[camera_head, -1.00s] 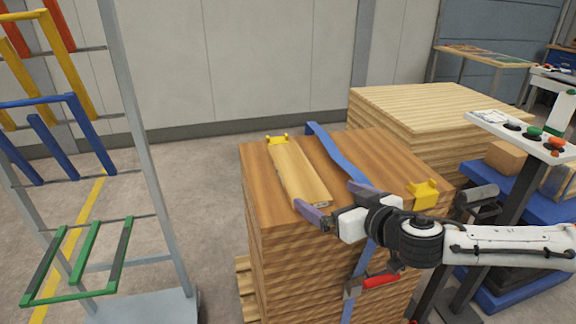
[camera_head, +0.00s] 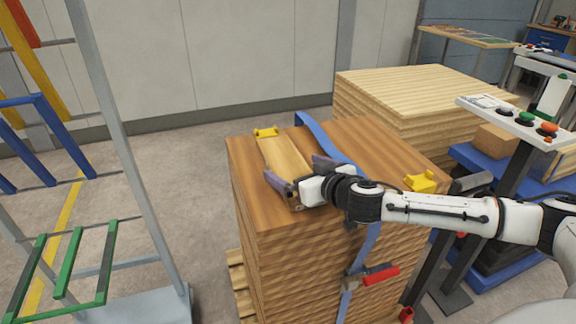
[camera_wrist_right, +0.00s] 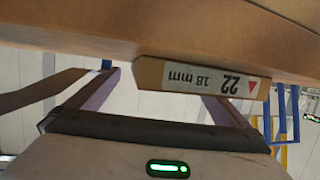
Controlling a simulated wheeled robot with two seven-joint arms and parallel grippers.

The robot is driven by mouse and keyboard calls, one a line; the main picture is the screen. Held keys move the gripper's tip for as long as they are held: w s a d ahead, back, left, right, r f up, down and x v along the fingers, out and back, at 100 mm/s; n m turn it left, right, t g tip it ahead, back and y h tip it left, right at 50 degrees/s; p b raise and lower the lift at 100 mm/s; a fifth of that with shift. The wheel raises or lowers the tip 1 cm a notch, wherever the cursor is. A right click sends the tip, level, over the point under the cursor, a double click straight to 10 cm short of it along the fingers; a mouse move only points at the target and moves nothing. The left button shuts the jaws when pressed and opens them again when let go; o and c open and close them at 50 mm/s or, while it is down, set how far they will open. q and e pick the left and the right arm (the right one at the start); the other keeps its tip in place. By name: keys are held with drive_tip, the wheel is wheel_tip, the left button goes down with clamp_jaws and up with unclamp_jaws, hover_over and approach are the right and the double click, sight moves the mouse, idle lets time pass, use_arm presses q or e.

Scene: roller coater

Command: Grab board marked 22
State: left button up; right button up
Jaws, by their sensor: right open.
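The board marked 22 (camera_head: 283,153) is a pale plank lying flat on top of the wood stack. My right gripper (camera_head: 294,168) is open at the board's near end, with one finger towards each side. In the wrist view, one finger stands apart at left and the other is partly hidden by the board's end. Contact cannot be told. My left gripper is not in view.
The stack (camera_head: 285,250) carries a blue strap (camera_head: 322,137), a red-handled buckle (camera_head: 380,276) and yellow corner guards (camera_head: 420,182). A grey rack (camera_head: 118,120) with coloured frames stands left. A paler stack (camera_head: 420,95) and a button panel (camera_head: 515,118) are right.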

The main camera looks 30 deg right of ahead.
sight(288, 167)
drive_tip(key=shift+x, duration=1.35)
drive_tip(key=c, duration=1.4)
